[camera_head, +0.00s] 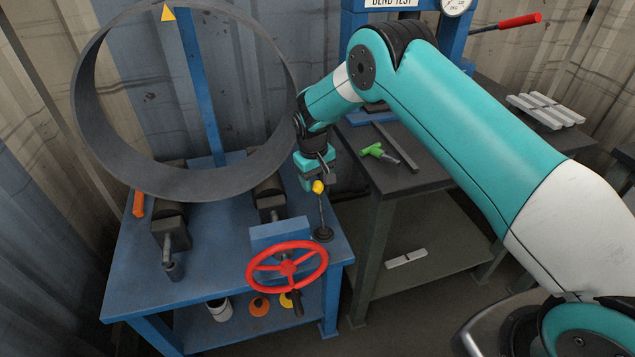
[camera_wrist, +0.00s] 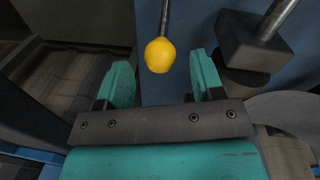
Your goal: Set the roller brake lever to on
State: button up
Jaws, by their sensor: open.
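The roller brake lever (camera_head: 321,208) is a thin dark rod with a yellow ball knob (camera_head: 318,187). It rises from a round dark base (camera_head: 322,234) at the right edge of the blue table, and stands close to upright. My gripper (camera_head: 318,178) is right at the knob from above. In the wrist view the yellow knob (camera_wrist: 160,55) is between and a little beyond the two teal fingers of my gripper (camera_wrist: 161,80). The fingers are open, with a gap on both sides of the knob. No on or off marking is readable.
A large grey steel ring (camera_head: 180,195) stands on rollers (camera_head: 268,195) on the blue table (camera_head: 125,285). A red handwheel (camera_head: 288,266) is in front of the lever. A dark bench (camera_head: 400,180) with a green-handled tool (camera_head: 373,150) stands to the right.

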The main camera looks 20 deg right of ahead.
aim_at(320, 205)
jog(key=shift+d+f, duration=0.1)
jog(key=shift+f, duration=1.05)
